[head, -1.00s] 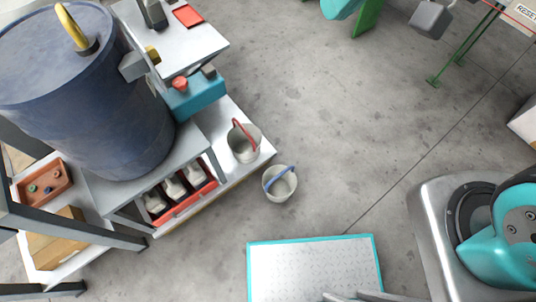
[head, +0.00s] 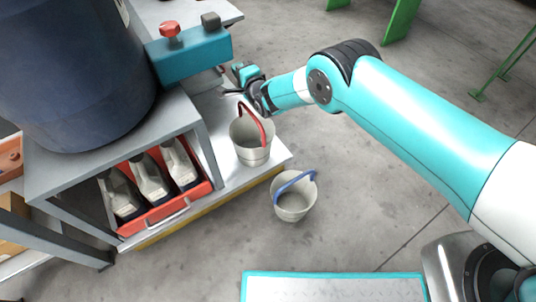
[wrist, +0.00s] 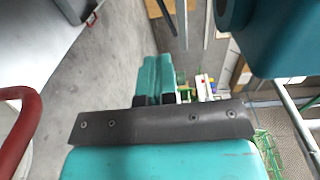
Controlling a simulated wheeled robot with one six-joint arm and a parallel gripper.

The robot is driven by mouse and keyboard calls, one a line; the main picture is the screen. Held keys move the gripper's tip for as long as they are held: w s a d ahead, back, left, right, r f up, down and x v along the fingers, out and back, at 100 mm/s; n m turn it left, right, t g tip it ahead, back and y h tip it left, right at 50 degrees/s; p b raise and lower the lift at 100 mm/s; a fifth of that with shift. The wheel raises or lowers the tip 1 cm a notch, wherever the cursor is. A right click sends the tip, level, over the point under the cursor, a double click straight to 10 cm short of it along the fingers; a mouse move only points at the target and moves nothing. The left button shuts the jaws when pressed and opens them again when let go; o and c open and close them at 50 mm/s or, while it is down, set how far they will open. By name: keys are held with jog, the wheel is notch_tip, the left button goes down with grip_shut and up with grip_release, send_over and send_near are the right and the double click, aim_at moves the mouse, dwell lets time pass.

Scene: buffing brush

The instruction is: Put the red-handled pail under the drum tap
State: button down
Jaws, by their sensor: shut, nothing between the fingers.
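The red-handled pail (head: 251,140) is pale grey and stands upright on a low metal shelf, its red handle raised. The red handle (wrist: 18,130) also shows at the left edge of the wrist view. My gripper (head: 240,80) is shut and empty, just behind the pail in the head view and apart from it. Its shut teal fingers (wrist: 157,75) show in the wrist view. The blue drum (head: 70,75) stands on a grey stand at left. A teal box (head: 188,55) with a red knob juts out beside it. I cannot make out the tap's spout.
A blue-handled pail (head: 294,195) stands on the floor in front of the shelf (head: 272,160). A red crate (head: 165,212) with several bottles sits under the stand (head: 110,165). A teal-edged platform (head: 335,288) is at the bottom. The floor right of the pails is open.

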jog(key=shift+y, duration=0.3)
jog(key=s+d, duration=0.1)
jog(key=s, duration=0.2)
jog(key=s+d+f, duration=0.1)
jog(key=s, duration=0.2)
jog(key=s+d+f+p, duration=0.1)
jog(key=s+d, duration=0.1)
jog(key=shift+s, duration=0.4)
jog(key=s+d+b, duration=0.1)
jog(key=b, duration=0.1)
jog(key=s+b, duration=0.1)
jog(key=b, duration=0.1)
jog(key=shift+s+d+f, duration=0.15)
jog(key=shift+d+f, duration=0.25)
jog(key=d+f+h+b, duration=0.1)
jog(key=d+f+b, duration=0.2)
notch_tip(320, 180, up, 4)
jog(key=f+y+b, duration=0.1)
jog(key=b, duration=0.1)
send_over(265, 144)
jog(key=v, duration=0.3)
notch_tip(265, 144, down, 15)
jog(key=b, duration=0.7)
jog(key=shift+s+d+r, duration=0.15)
jog(key=shift+s, duration=0.05)
jog(key=shift+w+a+r+b, duration=0.15)
jog(key=shift+w+a+b, duration=0.15)
jog(key=shift+w+b, duration=0.15)
